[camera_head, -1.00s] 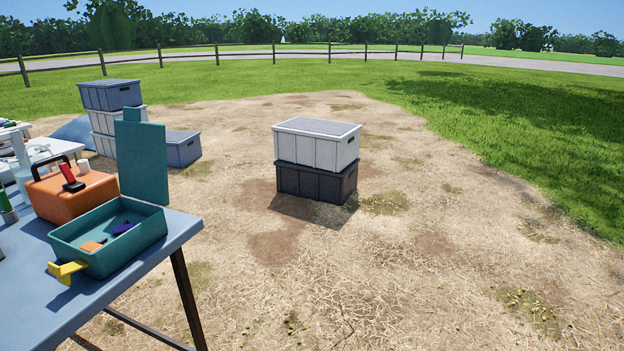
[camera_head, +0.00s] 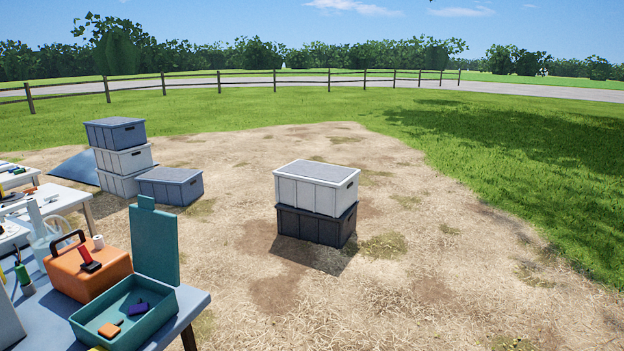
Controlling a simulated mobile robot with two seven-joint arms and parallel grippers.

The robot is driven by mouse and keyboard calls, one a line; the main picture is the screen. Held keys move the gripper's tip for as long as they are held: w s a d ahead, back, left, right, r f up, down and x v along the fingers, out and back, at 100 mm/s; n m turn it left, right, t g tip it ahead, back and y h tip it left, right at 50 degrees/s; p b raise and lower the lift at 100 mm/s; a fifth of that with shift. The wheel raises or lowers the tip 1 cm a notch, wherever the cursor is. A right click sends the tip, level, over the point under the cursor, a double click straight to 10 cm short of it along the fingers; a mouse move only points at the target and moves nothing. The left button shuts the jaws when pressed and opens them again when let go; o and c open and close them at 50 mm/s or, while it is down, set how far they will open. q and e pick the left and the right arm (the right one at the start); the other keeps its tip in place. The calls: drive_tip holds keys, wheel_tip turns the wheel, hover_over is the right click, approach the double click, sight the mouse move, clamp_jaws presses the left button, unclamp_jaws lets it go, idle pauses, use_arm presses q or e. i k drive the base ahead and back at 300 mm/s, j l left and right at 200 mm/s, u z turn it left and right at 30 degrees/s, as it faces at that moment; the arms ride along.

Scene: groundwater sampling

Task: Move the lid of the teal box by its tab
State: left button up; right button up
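The teal box (camera_head: 152,326) stands on the grey-blue table at the lower left. Its lid (camera_head: 155,245) stands upright at the box's back edge, so the box is open. The tab (camera_head: 147,202) sticks up from the lid's top edge. Inside the box lie an orange block (camera_head: 109,330) and a purple item (camera_head: 138,308). Neither of my grippers is in view.
An orange case (camera_head: 88,273) with a dark handle stands left of the lid on the table (camera_head: 190,303). A yellow piece shows at the bottom edge. Stacked crates (camera_head: 316,188) stand on open dirt ground. More crates (camera_head: 122,160) stand behind the table.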

sight(154, 233)
drive_tip(key=i+u, duration=0.1)
drive_tip(key=u, duration=0.4)
drive_tip(key=i+l+u, duration=0.1)
drive_tip(key=u, duration=0.4)
drive_tip(key=l+u, duration=0.1)
drive_tip(key=u, duration=0.4)
drive_tip(key=i+l+u, duration=0.25)
drive_tip(key=l+u, duration=0.25)
drive_tip(key=l, duration=0.2)
drive_tip(key=i+l+u, duration=0.1)
drive_tip(key=l, duration=0.3)
drive_tip(key=l+u, duration=0.1)
drive_tip(key=l, duration=0.25)
drive_tip(key=i, duration=0.05)
